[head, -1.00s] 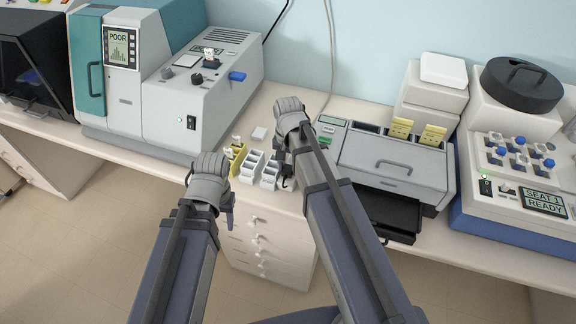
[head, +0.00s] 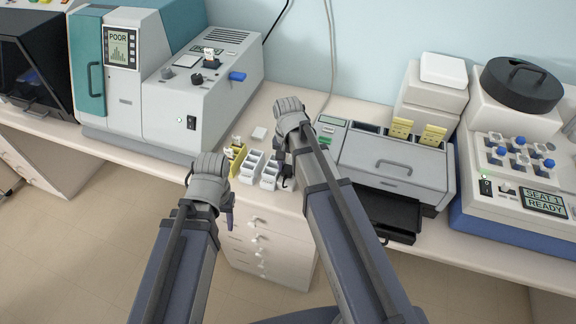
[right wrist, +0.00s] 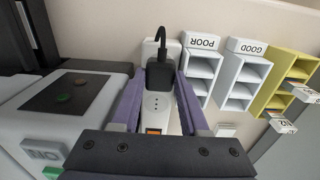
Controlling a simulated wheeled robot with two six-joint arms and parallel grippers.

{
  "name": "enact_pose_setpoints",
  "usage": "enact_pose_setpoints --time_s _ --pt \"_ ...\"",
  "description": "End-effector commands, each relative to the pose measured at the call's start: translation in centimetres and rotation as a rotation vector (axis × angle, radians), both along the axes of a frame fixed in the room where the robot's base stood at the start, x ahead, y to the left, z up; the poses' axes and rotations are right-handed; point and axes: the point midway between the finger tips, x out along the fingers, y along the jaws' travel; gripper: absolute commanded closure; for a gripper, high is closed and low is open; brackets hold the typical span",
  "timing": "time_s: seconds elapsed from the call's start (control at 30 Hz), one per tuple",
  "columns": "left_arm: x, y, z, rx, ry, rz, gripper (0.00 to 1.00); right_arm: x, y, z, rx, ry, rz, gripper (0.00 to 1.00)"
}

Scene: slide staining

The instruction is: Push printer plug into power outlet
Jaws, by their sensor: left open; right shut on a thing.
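In the right wrist view, my right gripper (right wrist: 161,86) is shut on the black printer plug (right wrist: 159,78), with a purple finger on each side. A black cord curves up from the plug's far end. The plug is over a white power outlet block (right wrist: 156,117) with small dark holes and an orange switch. I cannot tell whether the plug's prongs are in it. In the head view, my right gripper (head: 287,176) is beside the grey printer (head: 390,160), and my arm hides the plug and outlet. My left gripper (head: 229,212) is open and empty in front of the counter edge.
White trays (right wrist: 240,80) labelled POOR and GOOD and a yellow tray (right wrist: 285,85) stand right of the outlet in the wrist view. A large teal and grey machine (head: 165,85) stands left on the counter. A blue-based machine (head: 515,185) stands at the right.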

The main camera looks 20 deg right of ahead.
Motion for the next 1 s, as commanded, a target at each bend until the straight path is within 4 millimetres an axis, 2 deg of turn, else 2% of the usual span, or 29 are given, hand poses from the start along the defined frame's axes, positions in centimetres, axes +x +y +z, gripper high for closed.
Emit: enact_pose_setpoints --time_s 0.53,1.0 --pt "0.00 0.01 -0.05 0.000 0.000 0.000 0.50 0.00 0.00 -0.05 0.000 0.000 0.000 1.00" --pt "0.00 0.01 -0.90 0.000 0.000 0.000 0.50 0.01 -0.01 -0.90 0.000 0.000 0.000 1.00"
